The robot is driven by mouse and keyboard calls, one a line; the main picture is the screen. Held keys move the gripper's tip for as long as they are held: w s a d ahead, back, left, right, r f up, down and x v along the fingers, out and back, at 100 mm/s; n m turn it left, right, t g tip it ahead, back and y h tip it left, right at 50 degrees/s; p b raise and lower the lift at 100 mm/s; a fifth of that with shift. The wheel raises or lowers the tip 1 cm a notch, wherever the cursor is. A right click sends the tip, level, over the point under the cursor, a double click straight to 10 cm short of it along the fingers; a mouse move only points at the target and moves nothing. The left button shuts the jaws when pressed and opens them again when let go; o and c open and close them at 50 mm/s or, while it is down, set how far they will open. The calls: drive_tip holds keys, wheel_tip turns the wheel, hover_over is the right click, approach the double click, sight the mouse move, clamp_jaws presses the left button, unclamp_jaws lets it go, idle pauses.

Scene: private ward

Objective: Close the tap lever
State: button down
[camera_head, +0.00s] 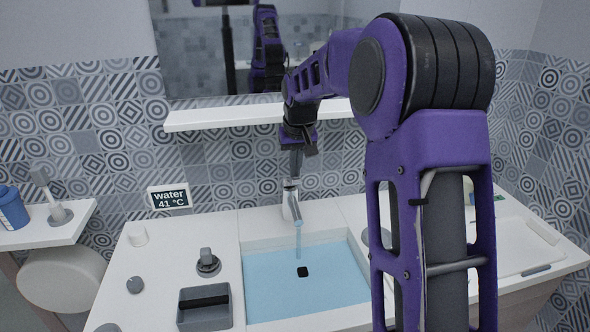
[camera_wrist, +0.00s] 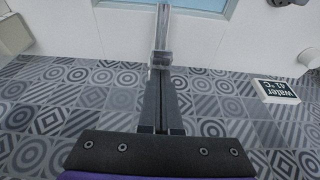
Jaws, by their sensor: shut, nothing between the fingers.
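The tap (camera_head: 291,207) is a chrome faucet at the back edge of the sink, with its spout over the basin. A stream of water (camera_head: 298,240) runs from it into the basin. My gripper (camera_head: 294,176) points down at the top of the tap, its fingers shut and empty. In the wrist view, the shut fingertips (camera_wrist: 161,72) meet or overlap the tap's top end, where the lever is. The tap body (camera_wrist: 162,32) stretches away towards the basin. The lever is mostly hidden by the fingers, and I cannot tell whether they touch it.
The sink basin (camera_head: 275,290) holds blue water with a dark drain. A shelf (camera_head: 220,117) under the mirror (camera_head: 220,60) lies close to my arm. A water display (camera_head: 169,197) reads 41 °C. A grey box (camera_head: 204,318) and a dispenser (camera_head: 207,262) stand on the left counter.

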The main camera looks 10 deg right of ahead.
sight(298, 183)
drive_tip(key=shift+s+f, duration=0.1)
drive_tip(key=shift+f, duration=0.05)
drive_tip(key=s+f+t+b, duration=0.1)
drive_tip(key=b, duration=0.2)
drive_tip(key=shift+f, duration=0.2)
drive_tip(key=shift+s+f+b, duration=0.6)
drive_tip(key=shift+f+b, duration=0.1)
drive_tip(key=shift+b, duration=0.3)
drive_tip(key=shift+s+f+b, duration=0.3)
drive_tip(key=shift+f, duration=0.2)
drive_tip(key=shift+s+f+b, duration=0.25)
drive_tip(key=shift+f, duration=0.25)
drive_tip(key=shift+r, duration=0.1)
